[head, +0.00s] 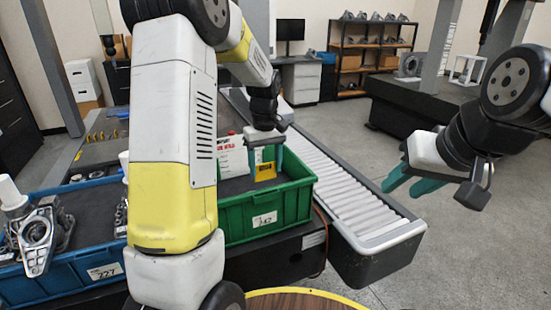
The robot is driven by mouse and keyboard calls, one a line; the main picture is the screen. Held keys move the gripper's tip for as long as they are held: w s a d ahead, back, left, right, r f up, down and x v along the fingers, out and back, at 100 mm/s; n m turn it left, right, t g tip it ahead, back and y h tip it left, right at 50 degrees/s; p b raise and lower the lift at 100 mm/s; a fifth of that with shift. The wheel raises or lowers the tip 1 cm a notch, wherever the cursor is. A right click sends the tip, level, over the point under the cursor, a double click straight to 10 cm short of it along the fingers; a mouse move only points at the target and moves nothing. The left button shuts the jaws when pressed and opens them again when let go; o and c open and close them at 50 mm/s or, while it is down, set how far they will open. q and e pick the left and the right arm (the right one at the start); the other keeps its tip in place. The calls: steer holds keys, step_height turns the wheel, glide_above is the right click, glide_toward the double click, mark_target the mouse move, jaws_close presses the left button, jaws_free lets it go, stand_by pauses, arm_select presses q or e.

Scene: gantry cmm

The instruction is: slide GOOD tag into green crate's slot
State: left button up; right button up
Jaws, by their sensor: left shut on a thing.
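The green crate (285,207) stands in the middle of the head view, with a white numbered label (264,219) on its front. My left gripper (266,160) hangs over the crate's inside, fingers down, shut on a small yellow tag (265,173). The tag's lettering is too small to read, and I cannot tell whether it touches the crate. A white sheet with red and black print (232,157) stands upright in the crate beside the gripper. I cannot make out the slot; my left arm hides the crate's left part. My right gripper (404,187) is open and empty, over the floor at the right.
A blue crate (65,275) with metal castings stands left of my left arm. A roller conveyor (335,190) runs just right of the green crate. A round wooden top with a yellow rim (300,301) is at the bottom edge. The floor at the right is clear.

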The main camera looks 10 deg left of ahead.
mark_target(267, 199)
arm_select(q)
steer(key=shift+f, duration=0.5)
steer(key=shift+f, duration=0.25)
steer(key=shift+s+f, duration=0.15)
steer(key=shift+f, duration=0.6)
steer(key=shift+f, duration=0.1)
steer(key=shift+f, duration=0.8)
stand_by(1.0)
steer(key=shift+f, duration=0.35)
steer(key=shift+f, duration=0.3)
stand_by(0.4)
steer(key=shift+f, duration=0.35)
